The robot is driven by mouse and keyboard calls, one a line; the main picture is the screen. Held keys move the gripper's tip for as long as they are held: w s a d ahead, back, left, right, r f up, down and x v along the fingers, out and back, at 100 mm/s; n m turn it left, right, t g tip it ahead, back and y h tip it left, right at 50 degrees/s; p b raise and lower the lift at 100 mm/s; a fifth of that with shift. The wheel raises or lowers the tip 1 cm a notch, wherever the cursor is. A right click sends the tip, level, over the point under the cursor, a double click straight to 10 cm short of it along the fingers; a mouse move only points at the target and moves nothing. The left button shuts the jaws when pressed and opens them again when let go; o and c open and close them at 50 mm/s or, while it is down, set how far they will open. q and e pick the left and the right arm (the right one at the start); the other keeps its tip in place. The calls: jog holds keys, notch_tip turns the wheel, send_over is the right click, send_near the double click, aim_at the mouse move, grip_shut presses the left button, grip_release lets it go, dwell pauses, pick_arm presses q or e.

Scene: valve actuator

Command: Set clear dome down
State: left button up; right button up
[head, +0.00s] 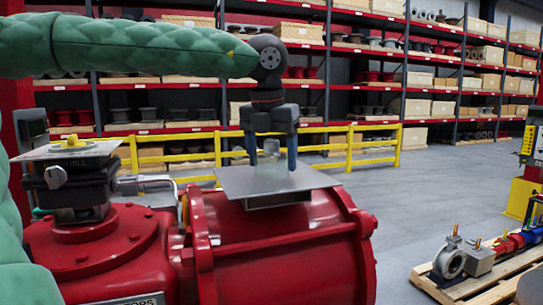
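The clear dome (271,170) is a small see-through piece at the grey plate (230,182) on top of the red actuator cylinder. My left gripper (273,162) points straight down over the plate, with one finger on each side of the dome. The fingers stand wide apart, and I cannot tell if they press on the dome or are just clear of it. The dome's lower edge is at or very near the plate; a small gap cannot be ruled out. My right gripper is not in view.
A black valve-top box (78,185) with a flat plate and yellow knob stands on the left of the red actuator (290,250). A yellow railing (375,140) and loaded shelves are behind. A pallet (470,285) with valve parts lies at lower right. Grey floor is open between.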

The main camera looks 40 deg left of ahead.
pick_arm(q)
jog(key=o, duration=0.3)
